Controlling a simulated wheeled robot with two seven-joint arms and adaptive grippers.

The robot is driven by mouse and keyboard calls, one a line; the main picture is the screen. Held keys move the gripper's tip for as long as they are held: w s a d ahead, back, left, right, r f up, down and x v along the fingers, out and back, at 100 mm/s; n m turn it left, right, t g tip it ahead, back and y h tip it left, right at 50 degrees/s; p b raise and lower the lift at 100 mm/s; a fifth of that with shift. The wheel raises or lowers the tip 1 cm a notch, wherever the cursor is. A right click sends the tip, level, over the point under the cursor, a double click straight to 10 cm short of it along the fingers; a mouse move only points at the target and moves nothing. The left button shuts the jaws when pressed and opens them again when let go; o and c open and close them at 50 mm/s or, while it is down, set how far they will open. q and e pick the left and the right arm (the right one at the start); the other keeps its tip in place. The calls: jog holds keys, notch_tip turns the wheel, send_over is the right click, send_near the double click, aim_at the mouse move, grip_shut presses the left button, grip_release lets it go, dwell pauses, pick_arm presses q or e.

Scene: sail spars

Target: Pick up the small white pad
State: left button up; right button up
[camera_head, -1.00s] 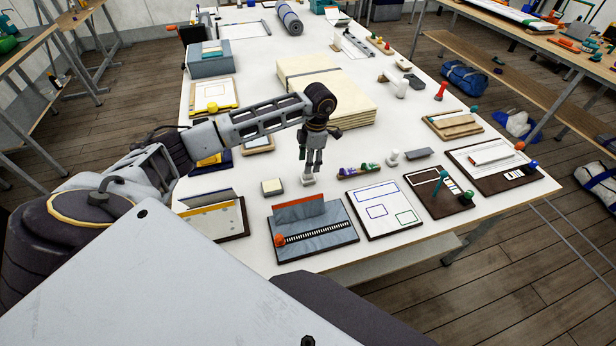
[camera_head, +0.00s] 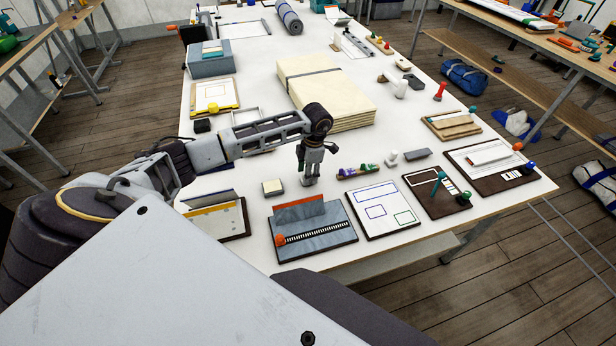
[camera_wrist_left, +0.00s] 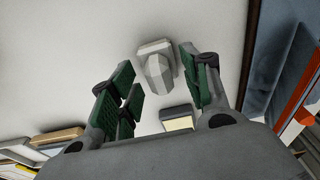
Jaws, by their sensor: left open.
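A small block with a cream-white top and grey sides (camera_head: 272,187) lies on the white table, left of my left gripper (camera_head: 309,180). It also shows in the left wrist view (camera_wrist_left: 178,120), low between the fingers. A small white piece with a flat base and a rounded, faceted grip (camera_wrist_left: 157,68) lies between the fingertips in that view. I cannot tell which of the two the task calls the pad. My left gripper is open and points down over the white piece, which its fingers mostly hide in the head view. My right gripper is not in view.
A grey-blue board with an orange strip (camera_head: 312,228) lies just in front of the gripper. A stack of cream cloth (camera_head: 350,112) stands behind it. A rack of small coloured items (camera_head: 357,172) lies to the right. Bare table surrounds the cream-topped block.

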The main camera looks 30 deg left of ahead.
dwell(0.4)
pick_arm(q)
grip_shut()
jog(key=shift+r, duration=0.15)
jog(key=shift+w+r, duration=0.1)
jog(key=shift+r, duration=0.5)
notch_tip(320, 180, up, 8)
jog(key=shift+r+b, duration=0.25)
jog(key=shift+b, duration=0.7)
